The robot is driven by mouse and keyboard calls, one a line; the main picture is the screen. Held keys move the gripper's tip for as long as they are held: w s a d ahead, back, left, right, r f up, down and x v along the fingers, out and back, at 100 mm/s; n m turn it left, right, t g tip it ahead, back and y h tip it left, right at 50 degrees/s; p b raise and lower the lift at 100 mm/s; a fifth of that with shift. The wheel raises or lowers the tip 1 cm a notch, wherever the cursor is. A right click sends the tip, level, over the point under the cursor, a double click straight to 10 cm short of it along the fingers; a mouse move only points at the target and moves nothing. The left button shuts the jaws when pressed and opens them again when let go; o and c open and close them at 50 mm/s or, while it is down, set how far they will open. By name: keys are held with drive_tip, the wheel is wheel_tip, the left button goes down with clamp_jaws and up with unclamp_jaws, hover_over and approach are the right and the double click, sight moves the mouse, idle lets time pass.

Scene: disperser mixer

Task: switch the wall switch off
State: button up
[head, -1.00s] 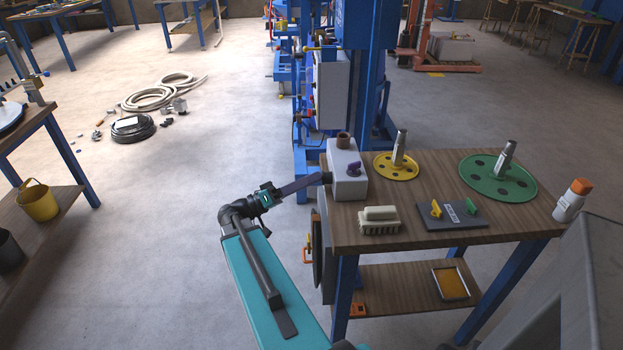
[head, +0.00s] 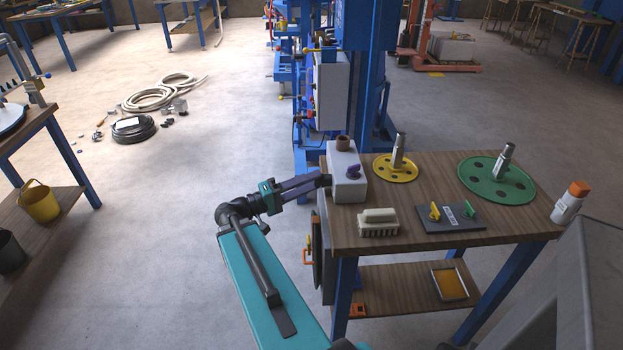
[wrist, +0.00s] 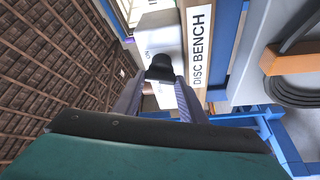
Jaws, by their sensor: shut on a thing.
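A pale box (head: 347,180) sits at the left corner of the wooden bench; it also shows in the wrist view (wrist: 160,38). A black knob (wrist: 160,67) stands out from the box face towards my wrist camera. My gripper (head: 323,181) reaches the box's left side. In the wrist view, my gripper (wrist: 162,80) has its two fingers either side of the black knob and is shut on it.
The bench (head: 400,235) holds a brush (head: 378,222), a dark plate with yellow and green knobs (head: 451,216), a yellow disc (head: 396,170) and a green disc (head: 496,180). A blue machine (head: 345,80) stands behind.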

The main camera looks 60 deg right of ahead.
drive_tip(key=shift+w+r+n+t+y+p, duration=0.2)
drive_tip(key=shift+n+y+p, duration=0.55)
drive_tip(key=shift+n+p, duration=1.15)
drive_tip(key=shift+s+f+n+t+y+p, duration=0.1)
drive_tip(key=shift+n+t+y+p, duration=0.15)
drive_tip(key=shift+n+y+p, duration=1.1)
drive_tip(key=shift+w+r+n+t+y+p, duration=0.15)
drive_tip(key=shift+n+t+y+p, duration=0.1)
drive_tip(key=shift+n+p, duration=2.15)
drive_tip(key=shift+s, duration=0.1)
drive_tip(key=o, duration=1.1)
drive_tip(key=shift+c, duration=0.2)
